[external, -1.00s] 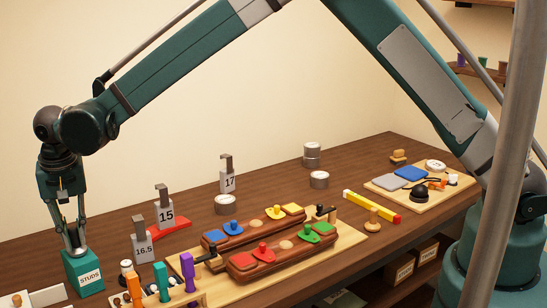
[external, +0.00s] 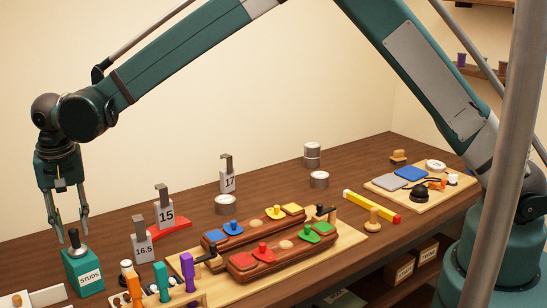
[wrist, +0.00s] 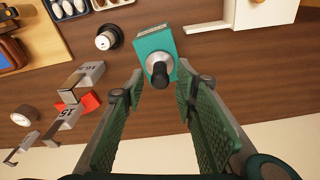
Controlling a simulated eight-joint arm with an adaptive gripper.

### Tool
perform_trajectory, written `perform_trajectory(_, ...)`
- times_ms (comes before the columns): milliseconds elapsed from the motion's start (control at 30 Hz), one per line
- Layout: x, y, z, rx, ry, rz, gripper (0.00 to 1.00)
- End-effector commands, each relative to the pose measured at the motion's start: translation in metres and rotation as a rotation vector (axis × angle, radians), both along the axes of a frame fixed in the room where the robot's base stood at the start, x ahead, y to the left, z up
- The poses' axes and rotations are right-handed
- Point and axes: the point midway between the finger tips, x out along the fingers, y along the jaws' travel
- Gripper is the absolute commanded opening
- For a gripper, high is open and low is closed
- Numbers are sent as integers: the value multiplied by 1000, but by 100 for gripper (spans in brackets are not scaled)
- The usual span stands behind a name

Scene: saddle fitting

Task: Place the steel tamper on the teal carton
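The steel tamper (external: 74,242), with a black handle and a round steel base, stands upright on top of the teal carton (external: 84,276) labelled STUDS. In the wrist view the tamper (wrist: 159,72) sits within the top of the teal carton (wrist: 158,42), handle toward the camera. My gripper (external: 68,226) is open and empty, with its fingers above the carton and apart from the tamper's handle. In the wrist view the fingers of my gripper (wrist: 158,86) are spread to either side of the handle.
Number-tagged blocks 16.5 (external: 143,247), 15 (external: 165,212) and 17 (external: 227,180) stand right of the carton. A rack of coloured-handled tools (external: 160,280) is close to its right. A white tray (external: 35,297) lies at the front left. Bare table shows behind the carton.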

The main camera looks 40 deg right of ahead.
Motion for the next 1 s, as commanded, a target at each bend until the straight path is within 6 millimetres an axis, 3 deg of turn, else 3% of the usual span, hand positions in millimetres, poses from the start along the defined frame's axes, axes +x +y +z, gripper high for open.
perform_trajectory(500,-9,1,77,0,0,0,29)
perform_trajectory(700,-11,1,90,0,0,0,29)
perform_trajectory(1000,-11,1,92,0,0,0,29)
